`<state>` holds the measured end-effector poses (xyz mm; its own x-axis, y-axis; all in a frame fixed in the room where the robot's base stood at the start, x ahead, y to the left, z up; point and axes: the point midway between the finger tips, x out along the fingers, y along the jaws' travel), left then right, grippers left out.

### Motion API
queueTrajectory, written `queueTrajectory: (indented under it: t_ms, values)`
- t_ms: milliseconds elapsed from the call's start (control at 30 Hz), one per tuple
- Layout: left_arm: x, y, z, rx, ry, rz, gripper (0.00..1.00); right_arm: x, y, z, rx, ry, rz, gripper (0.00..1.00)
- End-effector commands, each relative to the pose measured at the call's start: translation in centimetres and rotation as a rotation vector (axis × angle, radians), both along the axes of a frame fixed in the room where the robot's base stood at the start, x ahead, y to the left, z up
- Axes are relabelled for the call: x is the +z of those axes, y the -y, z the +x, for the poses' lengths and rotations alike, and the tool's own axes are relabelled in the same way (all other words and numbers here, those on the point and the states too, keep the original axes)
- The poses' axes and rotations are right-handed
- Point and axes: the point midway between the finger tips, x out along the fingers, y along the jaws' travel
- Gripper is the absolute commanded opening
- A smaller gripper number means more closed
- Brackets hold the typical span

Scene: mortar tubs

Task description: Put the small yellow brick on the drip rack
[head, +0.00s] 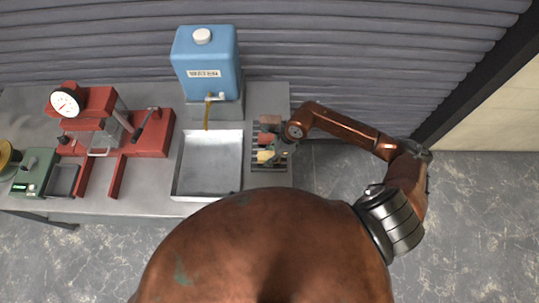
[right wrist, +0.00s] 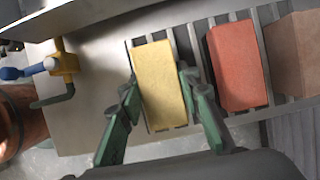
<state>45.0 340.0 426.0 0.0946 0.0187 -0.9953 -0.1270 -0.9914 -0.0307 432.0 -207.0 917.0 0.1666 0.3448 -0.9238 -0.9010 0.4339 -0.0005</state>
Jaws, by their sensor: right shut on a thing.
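The small yellow brick (right wrist: 159,85) is in the right wrist view, between the two green fingers of my right gripper (right wrist: 157,82). The fingers touch its two long sides, and the gripper is shut on it. The brick is over the slats of the drip rack (right wrist: 193,37); I cannot tell whether it rests on them. In the head view the yellow brick (head: 265,156) shows at the front part of the rack (head: 270,182), beside my right gripper (head: 272,156). My left gripper is not in view.
A red brick (right wrist: 238,66) and a brownish brick (right wrist: 296,52) stand on the rack beside the yellow one. A metal tray (head: 210,165) lies left of the rack, under a blue water tank (head: 207,60) with a tap. A red press (head: 150,135) with a gauge stands further left.

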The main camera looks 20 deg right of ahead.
Motion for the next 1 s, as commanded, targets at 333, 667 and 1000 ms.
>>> queueTrajectory:
  t_ms: [333,667,1000]
  values:
    - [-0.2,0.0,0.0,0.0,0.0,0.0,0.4,-0.2,0.0,0.0,-0.001,-0.001,-0.001,0.41]
    - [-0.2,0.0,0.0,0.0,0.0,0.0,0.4,-0.2,0.0,0.0,-0.001,-0.001,-0.001,0.49]
    - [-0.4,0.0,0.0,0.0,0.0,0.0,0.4,2.9,1.3,-0.5,0.0,0.003,-0.005,0.49]
